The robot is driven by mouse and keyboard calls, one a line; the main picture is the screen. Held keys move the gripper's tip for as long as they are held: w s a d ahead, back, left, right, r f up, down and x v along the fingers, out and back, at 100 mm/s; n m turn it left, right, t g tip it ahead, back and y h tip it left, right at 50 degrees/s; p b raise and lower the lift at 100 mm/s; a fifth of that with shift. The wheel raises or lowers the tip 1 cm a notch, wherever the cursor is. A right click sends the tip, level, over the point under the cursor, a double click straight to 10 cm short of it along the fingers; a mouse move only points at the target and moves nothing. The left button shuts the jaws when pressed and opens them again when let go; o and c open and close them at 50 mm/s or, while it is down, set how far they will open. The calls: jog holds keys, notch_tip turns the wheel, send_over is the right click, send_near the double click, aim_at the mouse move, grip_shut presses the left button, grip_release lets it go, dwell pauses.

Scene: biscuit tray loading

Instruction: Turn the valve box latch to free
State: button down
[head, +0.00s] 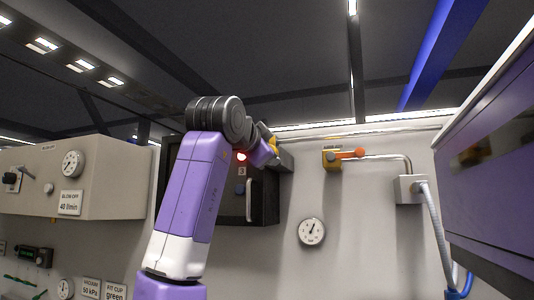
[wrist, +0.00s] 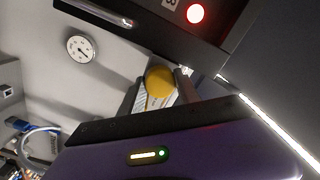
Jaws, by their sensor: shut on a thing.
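The dark valve box (head: 262,205) hangs on the wall behind my arm, with a red lamp (head: 241,157), a "3" label and a pale upright handle (head: 249,200). Its door looks closed. In the wrist view the box (wrist: 150,28) crosses the top, with the lit red lamp (wrist: 195,13). My gripper (wrist: 157,92) is shut on a rounded yellow piece (wrist: 160,78), apparently the latch, close by the box edge. In the head view my gripper (head: 280,152) is at the box's upper right corner, partly hidden by my wrist. The latch's exact angle cannot be told.
A yellow valve with an orange lever (head: 345,155) and a pipe are right of the box. A round gauge (head: 312,232) is below. A beige panel (head: 75,180) stands left, a purple cabinet (head: 490,170) right. The wall between is mostly clear.

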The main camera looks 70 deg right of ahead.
jog(key=c, duration=0.9)
grip_release()
jog(key=shift+o, duration=0.2)
jog(key=a+b, duration=0.2)
jog(key=a, duration=0.5)
jog(key=shift+s+a+b, duration=0.35)
jog(key=shift+a+b, duration=0.05)
